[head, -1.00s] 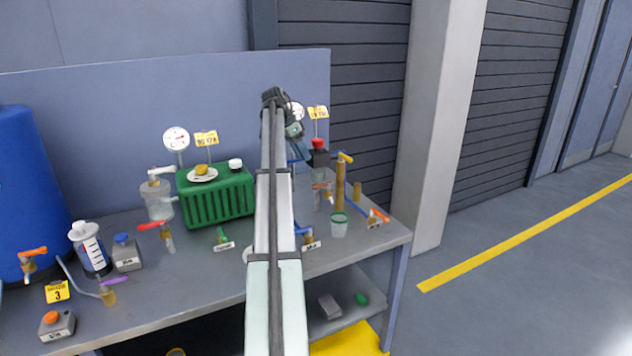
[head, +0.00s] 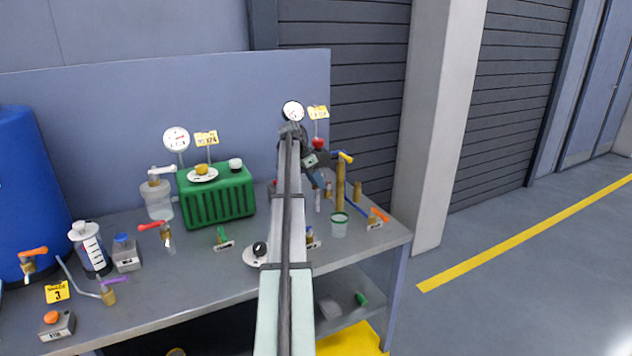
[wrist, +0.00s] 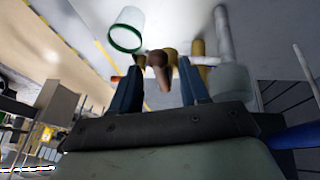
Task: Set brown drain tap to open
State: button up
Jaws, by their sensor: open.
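The brown drain tap shows in the wrist view as a brown tapered handle (wrist: 161,72) in the gap between my two blue fingers. My gripper (wrist: 159,66) is open, with a finger on either side of the handle. I cannot tell whether either finger touches it. In the head view my gripper (head: 319,178) is low over the back right of the bench, and my arm hides much of that spot. The tap's body and exact handle angle are not clear.
A green ribbed box (head: 217,195) is to the left. A gauge (head: 293,111) stands behind.

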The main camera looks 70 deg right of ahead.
grip_shut()
dwell(0.4)
jog(key=shift+s+a, duration=0.1)
jog(key=shift+a, duration=0.05)
jog(key=s+n+t+h, duration=0.2)
jog(key=s+n+t, duration=0.4)
jog(key=n, duration=1.2)
jog(key=shift+s+a+h, duration=0.15)
jog(key=shift+s+h, duration=0.15)
jog(key=shift+h, duration=0.1)
dwell(0.4)
